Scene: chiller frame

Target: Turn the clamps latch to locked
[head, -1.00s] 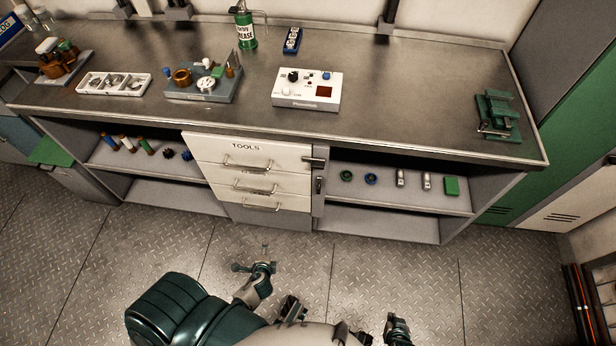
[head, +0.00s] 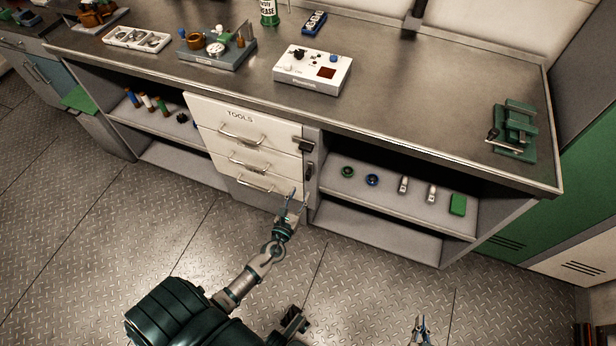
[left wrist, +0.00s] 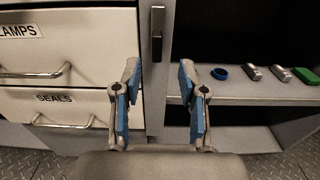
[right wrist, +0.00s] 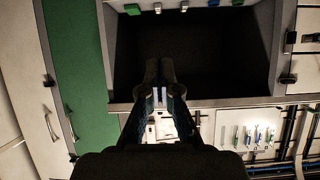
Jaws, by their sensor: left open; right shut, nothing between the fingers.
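The clamps latch (head: 308,172) is a small dark handle standing upright on the grey post right of the drawers. It also shows in the left wrist view as a dark vertical bar (left wrist: 157,35), beside the drawer labelled "CLAMPS" (left wrist: 75,45). My left gripper (head: 297,195) is open and empty, just below the latch in the head view. In the left wrist view its blue-padded fingers (left wrist: 159,70) sit apart, with the latch above and between their tips; no contact is visible. My right gripper (head: 421,320) is shut and empty, low over the floor, away from the drawers.
Another dark latch (head: 304,145) lies sideways beside the "TOOLS" drawer (head: 240,118). The "SEALS" drawer (left wrist: 55,103) is below the clamps drawer. The open shelf (head: 400,205) to the right holds rings, cylinders and a green block. The bench top (head: 410,110) overhangs the drawers.

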